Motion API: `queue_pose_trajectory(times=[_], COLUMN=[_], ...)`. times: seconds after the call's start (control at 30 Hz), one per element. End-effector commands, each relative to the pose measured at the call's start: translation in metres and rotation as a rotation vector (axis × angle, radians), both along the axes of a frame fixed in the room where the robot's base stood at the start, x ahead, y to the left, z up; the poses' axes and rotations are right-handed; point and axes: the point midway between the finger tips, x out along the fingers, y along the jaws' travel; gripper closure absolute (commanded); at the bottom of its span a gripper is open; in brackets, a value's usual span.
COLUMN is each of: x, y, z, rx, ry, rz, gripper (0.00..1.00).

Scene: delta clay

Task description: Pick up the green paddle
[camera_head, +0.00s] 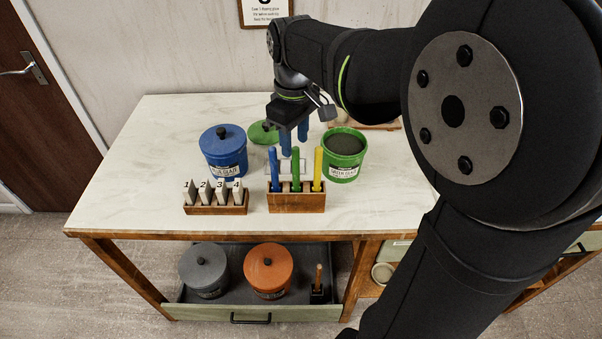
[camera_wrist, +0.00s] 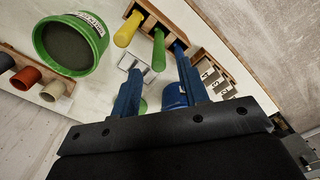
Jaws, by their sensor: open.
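The green paddle (camera_head: 295,166) stands upright in a small wooden rack (camera_head: 297,203), between a blue paddle (camera_head: 274,166) and a yellow paddle (camera_head: 318,166). Its green handle (camera_wrist: 158,50) also shows in the wrist view, just beyond the fingertips. Its lower end is hidden inside the rack. My gripper (camera_head: 295,143) has blue fingers, spread apart with nothing between them. It is above and behind the rack in the head view, not visibly touching the green paddle. In the wrist view, my gripper (camera_wrist: 155,62) frames the area near the green handle.
A closed blue bucket (camera_head: 224,155) stands left of the rack, and an open green bucket (camera_head: 344,160) stands right. A green lid (camera_head: 263,133) lies behind. A holder with numbered tiles (camera_head: 216,208) sits at front left. The far left of the table (camera_head: 130,175) is clear.

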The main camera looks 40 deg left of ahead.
Motion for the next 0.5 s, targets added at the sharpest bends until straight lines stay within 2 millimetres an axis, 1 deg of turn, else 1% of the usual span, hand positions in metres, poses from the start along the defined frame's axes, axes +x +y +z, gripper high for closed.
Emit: queue_pose_trajectory(times=[0.2,0.3,0.4,0.5], x=[0.001,0.001,0.001,0.001], y=[0.001,0.001,0.001,0.001], z=[-0.031,-0.043,-0.049,-0.050], rx=[-0.004,-0.003,-0.001,-0.001], ry=[0.002,0.002,0.001,0.001], rz=[0.000,0.000,0.000,0.000], gripper=[0.59,0.59,0.59,0.59])
